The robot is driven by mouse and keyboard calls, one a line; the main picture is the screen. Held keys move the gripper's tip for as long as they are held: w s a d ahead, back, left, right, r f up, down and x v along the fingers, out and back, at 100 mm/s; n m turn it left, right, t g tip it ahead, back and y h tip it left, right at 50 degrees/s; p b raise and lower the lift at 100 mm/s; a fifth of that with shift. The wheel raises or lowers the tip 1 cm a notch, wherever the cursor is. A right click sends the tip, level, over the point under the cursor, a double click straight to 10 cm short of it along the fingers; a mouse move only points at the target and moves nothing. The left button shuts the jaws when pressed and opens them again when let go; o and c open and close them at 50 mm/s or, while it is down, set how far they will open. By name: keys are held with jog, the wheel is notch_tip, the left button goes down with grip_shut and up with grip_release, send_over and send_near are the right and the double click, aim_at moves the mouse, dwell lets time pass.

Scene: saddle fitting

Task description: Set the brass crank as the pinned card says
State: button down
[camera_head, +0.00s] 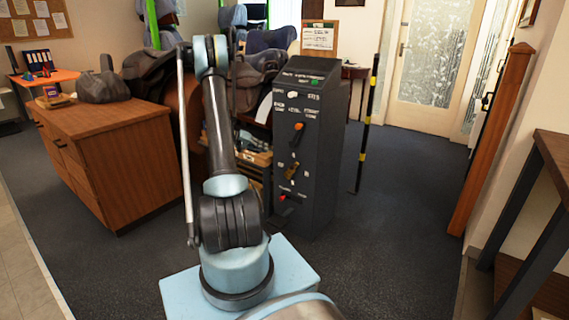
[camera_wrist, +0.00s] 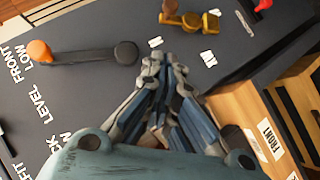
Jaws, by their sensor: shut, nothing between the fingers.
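The brass crank (camera_head: 292,171) sits on the front of a dark grey control cabinet (camera_head: 319,150), between an orange-knobbed lever above and a red one below. In the wrist view the brass crank (camera_wrist: 189,19) lies at the top, with small white labels around it too blurred to read. My gripper (camera_wrist: 166,60) is shut and empty, with its fingertips just short of the crank and apart from it in the picture. In the head view my gripper is hidden. The pinned card (camera_head: 318,37) stands on a board atop the cabinet; its writing is too small to read.
The orange-knobbed lever (camera_wrist: 40,51) reaches across the panel left of my fingertips; the red knob (camera_wrist: 263,4) is at top right. A wooden shelf (camera_wrist: 235,108) is close on the right. A black-and-yellow post (camera_head: 367,120) stands right of the cabinet, with open floor beyond.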

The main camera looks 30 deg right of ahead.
jog(key=s+a+f+x, duration=0.1)
jog(key=f+x, duration=0.1)
jog(key=x, duration=1.2)
jog(key=shift+s, duration=0.4)
jog(key=shift+d+f, duration=0.1)
jog(key=shift+f, duration=0.05)
